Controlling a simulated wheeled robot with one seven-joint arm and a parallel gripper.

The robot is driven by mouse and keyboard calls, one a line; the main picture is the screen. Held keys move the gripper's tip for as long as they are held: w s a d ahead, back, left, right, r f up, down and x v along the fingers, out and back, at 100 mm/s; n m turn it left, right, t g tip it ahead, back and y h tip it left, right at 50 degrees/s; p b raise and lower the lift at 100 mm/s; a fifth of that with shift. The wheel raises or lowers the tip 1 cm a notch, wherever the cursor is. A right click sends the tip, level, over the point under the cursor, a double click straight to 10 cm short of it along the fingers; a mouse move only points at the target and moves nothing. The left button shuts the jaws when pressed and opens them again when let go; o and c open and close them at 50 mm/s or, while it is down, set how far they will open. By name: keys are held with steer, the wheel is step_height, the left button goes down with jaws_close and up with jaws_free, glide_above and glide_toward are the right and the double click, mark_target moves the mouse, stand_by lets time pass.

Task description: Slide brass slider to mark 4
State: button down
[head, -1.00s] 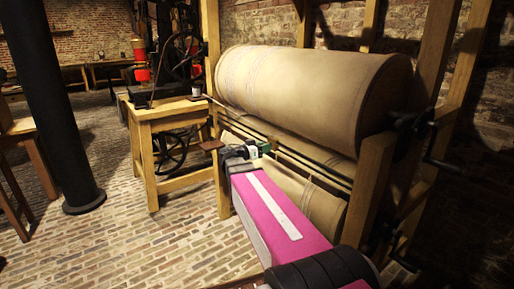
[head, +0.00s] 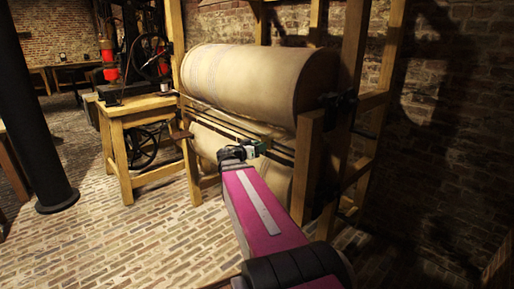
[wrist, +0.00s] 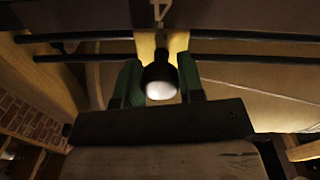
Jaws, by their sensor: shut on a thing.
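In the wrist view, the brass slider (wrist: 146,46) is a yellowish upright piece crossing two dark rails. A black knob with a white end (wrist: 160,84) sticks out of it. The green fingers of my gripper (wrist: 160,80) are shut on this knob, one on each side, and partly hide it. A pale mark 4 (wrist: 159,10) appears upside down on the dark strip at the top edge, in line with the slider. In the head view, my gripper (head: 247,151) is at the rails in front of the big roller; the slider is too small to make out there.
A large tan roller (head: 262,80) sits above the rails in a wooden frame. Its right post (head: 306,170) stands right of my gripper. A wooden table (head: 130,112) with a machine is at the left, near a black column (head: 38,110). The brick floor in front is clear.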

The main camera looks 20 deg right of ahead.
steer(key=shift+s+d, duration=0.1)
steer(key=shift+s, duration=0.2)
steer(key=c, duration=0.7)
jaws_free()
steer(key=shift+c, duration=0.2)
steer(key=shift+a, duration=0.35)
steer(key=v, duration=1)
